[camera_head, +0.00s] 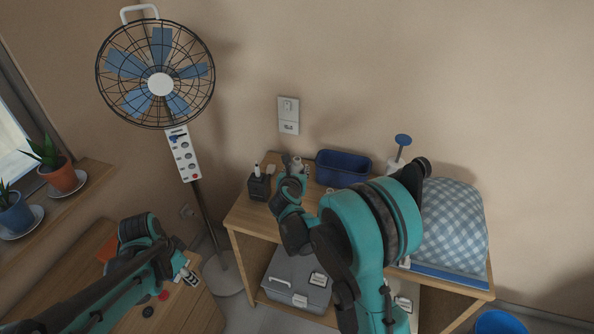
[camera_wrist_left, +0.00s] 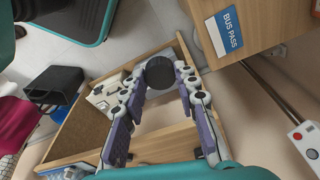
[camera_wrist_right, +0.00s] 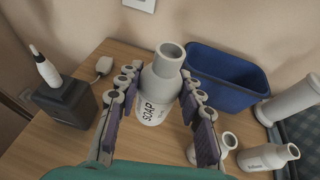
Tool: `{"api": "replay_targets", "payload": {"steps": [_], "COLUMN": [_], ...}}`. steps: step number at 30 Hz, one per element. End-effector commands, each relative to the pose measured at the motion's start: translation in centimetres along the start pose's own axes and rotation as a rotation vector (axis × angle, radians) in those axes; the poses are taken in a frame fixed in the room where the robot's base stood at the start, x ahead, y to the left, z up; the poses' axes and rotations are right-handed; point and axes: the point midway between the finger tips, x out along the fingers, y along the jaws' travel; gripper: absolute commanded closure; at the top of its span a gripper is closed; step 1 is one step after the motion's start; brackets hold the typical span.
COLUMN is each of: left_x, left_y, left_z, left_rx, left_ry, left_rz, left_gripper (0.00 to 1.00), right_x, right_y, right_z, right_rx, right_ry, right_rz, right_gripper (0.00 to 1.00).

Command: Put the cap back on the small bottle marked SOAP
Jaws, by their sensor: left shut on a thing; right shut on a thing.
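The small bottle marked SOAP (camera_wrist_right: 155,100) stands upright on the wooden stand top, its mouth open and uncapped. My right gripper (camera_wrist_right: 160,80) is shut around it, a finger on each side; in the head view the right gripper (camera_head: 294,166) is at the stand's back left. My left gripper (camera_wrist_left: 160,85) is shut on a dark round cap (camera_wrist_left: 160,72) between its fingertips. In the head view the left gripper (camera_head: 184,270) is over the desk at lower left, apart from the bottle; its cap cannot be made out there.
Around the SOAP bottle are a dark holder (camera_wrist_right: 68,105), a blue bin (camera_wrist_right: 225,78), an open-mouthed small bottle (camera_wrist_right: 228,143) and another white bottle (camera_wrist_right: 268,157). A fan (camera_head: 160,84) stands between desk and stand.

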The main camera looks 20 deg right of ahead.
Motion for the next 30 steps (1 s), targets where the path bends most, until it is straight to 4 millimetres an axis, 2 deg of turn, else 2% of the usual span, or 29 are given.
{"api": "replay_targets", "payload": {"steps": [1,3,11,14,17,24,27,30], "left_x": [0.0,0.0,0.0,0.1,0.6,2.4,3.1,3.5], "left_y": [0.0,0.0,0.0,0.0,-0.2,-0.7,-0.9,-1.0], "left_z": [0.0,0.0,0.0,0.0,0.1,0.4,0.6,0.7], "left_rx": [0.000,0.000,-0.001,-0.028,-0.119,-0.507,-0.654,-0.763], "left_ry": [0.000,0.000,0.000,-0.002,-0.007,-0.014,-0.011,-0.006], "left_rz": [0.000,0.000,0.000,-0.004,-0.016,-0.074,-0.098,-0.115], "left_gripper": [0.80,0.80,0.80,0.80,0.80,0.80,0.80,0.80], "right_x": [0.0,0.0,0.0,-0.7,-2.7,-10.8,-13.7,-15.6], "right_y": [0.0,0.0,0.0,-0.1,-0.4,-2.3,-3.1,-3.9], "right_z": [0.0,0.0,0.0,0.0,0.1,-0.9,-1.6,-2.2], "right_rx": [0.000,0.000,0.000,-0.002,-0.006,-0.024,-0.030,-0.035], "right_ry": [0.000,0.000,0.000,0.000,0.000,0.000,0.000,0.000], "right_rz": [0.000,0.000,0.000,0.004,0.014,0.057,0.073,0.084], "right_gripper": [0.82,1.00,1.00,1.00,1.00,1.00,1.00,1.00]}}
